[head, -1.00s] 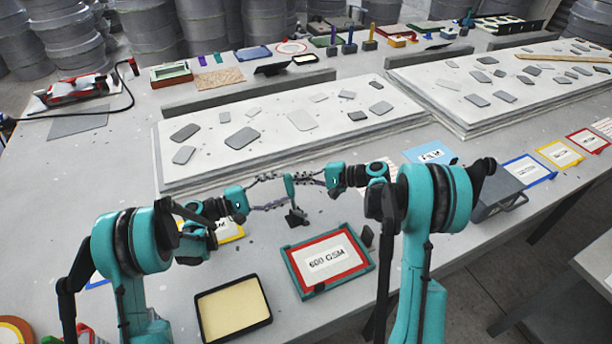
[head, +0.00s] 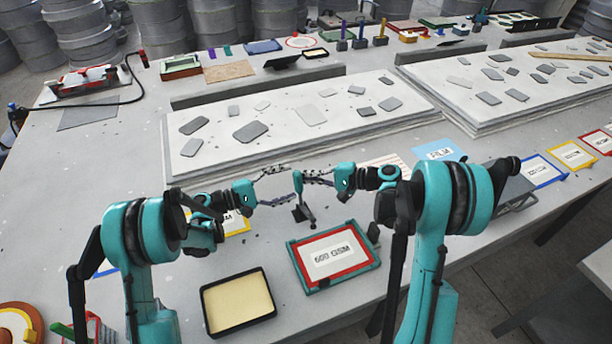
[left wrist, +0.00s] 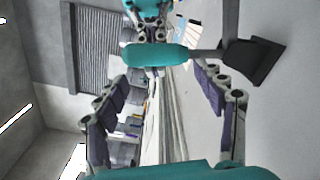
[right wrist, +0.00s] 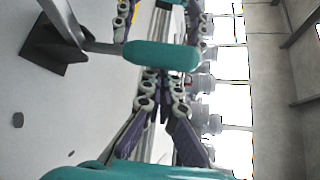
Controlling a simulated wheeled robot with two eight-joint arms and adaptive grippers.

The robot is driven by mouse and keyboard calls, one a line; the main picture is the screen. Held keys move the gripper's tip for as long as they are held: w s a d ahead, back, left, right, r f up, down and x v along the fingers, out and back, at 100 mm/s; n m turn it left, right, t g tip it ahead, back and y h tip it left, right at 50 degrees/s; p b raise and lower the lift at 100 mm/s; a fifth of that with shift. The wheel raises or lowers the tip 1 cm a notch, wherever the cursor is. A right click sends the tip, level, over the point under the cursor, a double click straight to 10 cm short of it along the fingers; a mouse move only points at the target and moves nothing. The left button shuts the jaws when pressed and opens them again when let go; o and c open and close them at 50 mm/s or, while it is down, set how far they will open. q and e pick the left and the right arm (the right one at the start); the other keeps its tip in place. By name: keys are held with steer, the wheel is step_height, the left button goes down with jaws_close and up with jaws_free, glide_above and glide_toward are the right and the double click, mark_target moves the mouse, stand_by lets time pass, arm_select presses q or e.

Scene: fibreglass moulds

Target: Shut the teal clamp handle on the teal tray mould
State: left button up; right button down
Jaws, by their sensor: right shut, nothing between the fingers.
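The teal clamp handle (head: 298,184) stands upright on a dark lever and base (head: 304,213), just behind the teal tray mould (head: 294,262). The tray holds a red-framed 600 GSM card (head: 334,254). My left gripper (head: 288,186) is open, its fingers spread toward the handle from the left. In the left wrist view the handle (left wrist: 155,56) lies beyond and between its fingertips. My right gripper (head: 307,178) is shut and empty, on the handle's right. In the right wrist view its tips (right wrist: 160,78) are close to the handle (right wrist: 160,55); I cannot tell whether they touch.
A black-rimmed tray with cream contents (head: 238,301) sits left of the teal mould. A long pale slab (head: 280,140) with grey pieces lies behind the grippers. A grey box (head: 512,190) and framed cards (head: 542,169) are at the right.

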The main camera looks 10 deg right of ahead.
arm_select(q)
steer(key=shift+o, duration=0.3)
steer(key=shift+s+a+r, duration=0.1)
steer(key=shift+s, duration=0.05)
steer(key=s+a, duration=0.2)
steer(key=a, duration=1)
steer(key=s+r+m+t+y, duration=0.1)
steer(key=s+r+m+y, duration=0.1)
steer(key=s+r+y, duration=0.55)
steer(key=s+a+f+m+t+y, duration=0.1)
steer(key=s+a+m+y, duration=0.1)
steer(key=s+a+y, duration=0.3)
steer(key=s+a+f+m+t+y, duration=0.1)
steer(key=s+a+m+y, duration=0.2)
steer(key=s, duration=1)
steer(key=a+y, duration=0.2)
steer(key=a, duration=0.2)
steer(key=shift+s+a+f+m+t, duration=0.15)
steer(key=shift+f+m+t, duration=0.15)
steer(key=shift+t, duration=0.1)
